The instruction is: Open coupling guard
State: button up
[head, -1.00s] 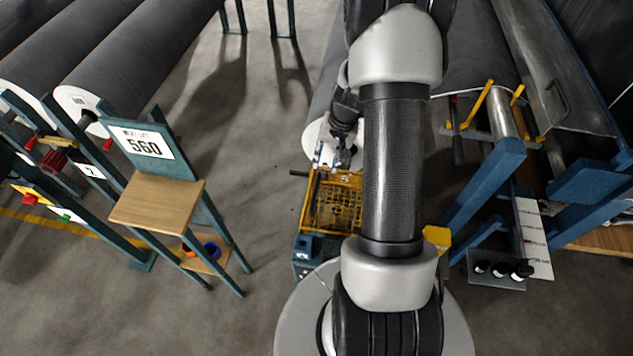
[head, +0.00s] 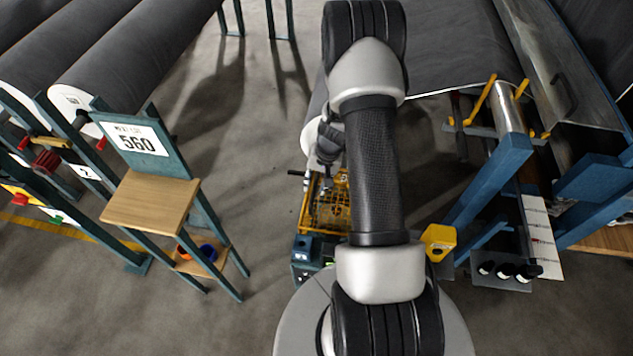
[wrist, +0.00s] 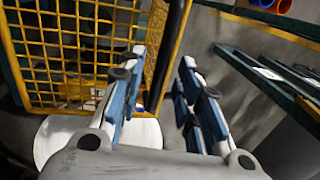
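The coupling guard (head: 322,212) is a yellow mesh cage on a dark teal base, low in the middle of the head view and partly hidden by my arm. In the wrist view its mesh (wrist: 65,45) fills the upper left, with a yellow frame edge running down towards my fingers. My gripper (wrist: 165,105) is open, its blue-padded fingers apart. The left finger overlaps the mesh and the right one is beyond the frame edge. I cannot tell whether either finger touches the guard. In the head view my gripper (head: 325,180) is small, at the guard's top.
A stand with a wooden shelf (head: 150,200) and a "560" sign is on the left. Large grey rolls (head: 135,50) lie behind it. A yellow box (head: 437,242) and blue frame posts (head: 490,180) are on the right. Open floor lies between stand and guard.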

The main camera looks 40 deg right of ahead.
grip_shut()
dwell(0.7)
